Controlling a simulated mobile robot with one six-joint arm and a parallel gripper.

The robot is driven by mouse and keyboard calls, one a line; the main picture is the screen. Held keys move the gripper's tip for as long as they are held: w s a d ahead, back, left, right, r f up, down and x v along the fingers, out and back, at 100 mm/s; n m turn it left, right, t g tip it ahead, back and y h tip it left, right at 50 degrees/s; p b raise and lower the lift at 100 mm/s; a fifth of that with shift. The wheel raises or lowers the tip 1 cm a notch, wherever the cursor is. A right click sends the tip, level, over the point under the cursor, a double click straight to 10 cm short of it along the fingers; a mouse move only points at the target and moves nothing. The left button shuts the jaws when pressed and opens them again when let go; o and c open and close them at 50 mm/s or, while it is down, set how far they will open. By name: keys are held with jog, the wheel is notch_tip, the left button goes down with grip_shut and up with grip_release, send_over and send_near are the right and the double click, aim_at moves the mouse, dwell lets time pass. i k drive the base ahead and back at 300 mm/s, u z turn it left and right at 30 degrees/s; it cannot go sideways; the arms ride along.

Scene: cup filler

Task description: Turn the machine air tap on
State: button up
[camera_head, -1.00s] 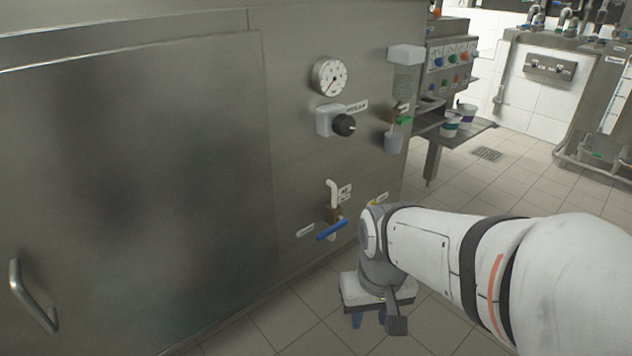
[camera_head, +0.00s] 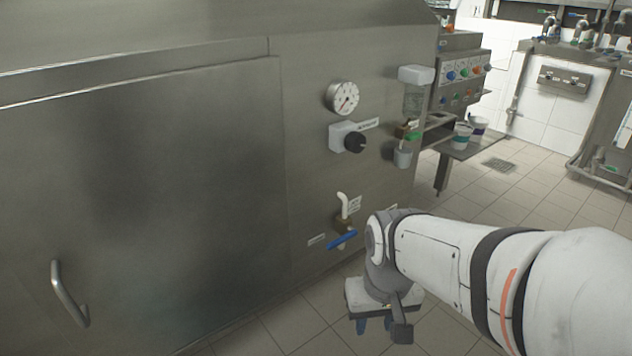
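A tap with a blue lever (camera_head: 342,240) sits low on the steel machine's front panel. Its brass body (camera_head: 344,222) joins a white pipe (camera_head: 346,202) that rises above it. The lever lies crosswise to the upright pipe, slightly tilted. Small labels beside the tap are too small to read. My gripper (camera_head: 375,325) hangs pointing down over the floor, below and right of the tap and apart from it. Its two blue fingertips show with a gap between them, and nothing is seen held.
Above the tap are a round gauge (camera_head: 342,97) and a black knob (camera_head: 355,142). A filter unit with a green lever (camera_head: 413,136) hangs to their right. A door handle (camera_head: 70,293) sticks out at lower left. Cups (camera_head: 463,136) stand on a shelf behind. Tiled floor (camera_head: 310,322) is clear in front.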

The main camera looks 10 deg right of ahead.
aim_at(352, 232)
jog(key=u, duration=0.45)
jog(key=k, duration=1.25)
jog(key=z, duration=0.55)
jog(key=i, duration=1)
